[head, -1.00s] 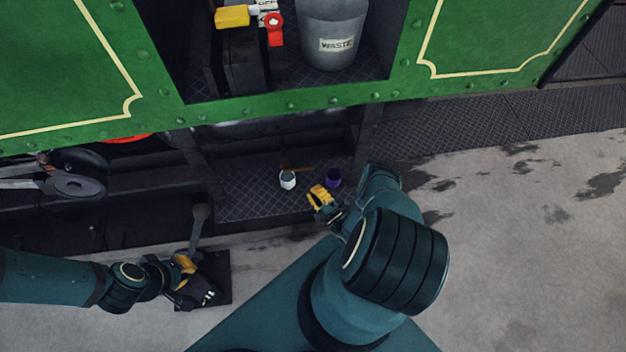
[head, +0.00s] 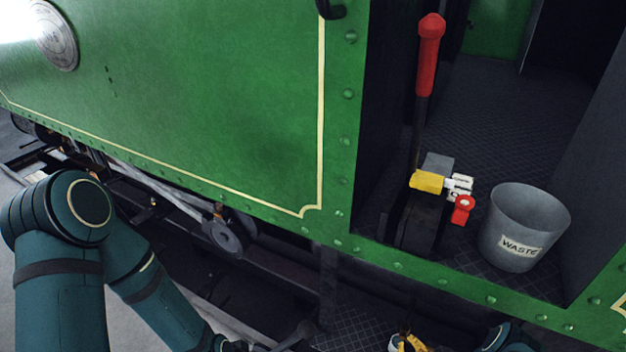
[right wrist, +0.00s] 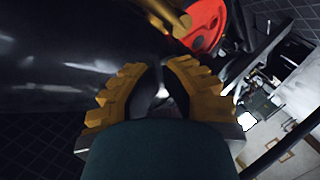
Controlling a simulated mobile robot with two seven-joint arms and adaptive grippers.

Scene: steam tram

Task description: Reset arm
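My right gripper (head: 412,344), with yellow fingers, is at the bottom edge of the head view, low in the step recess of the green tram. In the right wrist view its two yellow fingers (right wrist: 158,75) curve towards each other. Dark parts lie between them, so whether they meet is unclear. No held object can be made out. Part of my right arm (head: 510,338) shows beside it. My left arm (head: 75,275) comes down from the left. Its gripper is cut off below the picture.
Above are a red-handled lever (head: 428,70), a yellow block (head: 427,181), a red tag (head: 463,210) and a waste bucket (head: 520,235). Green panels (head: 200,110) border the opening.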

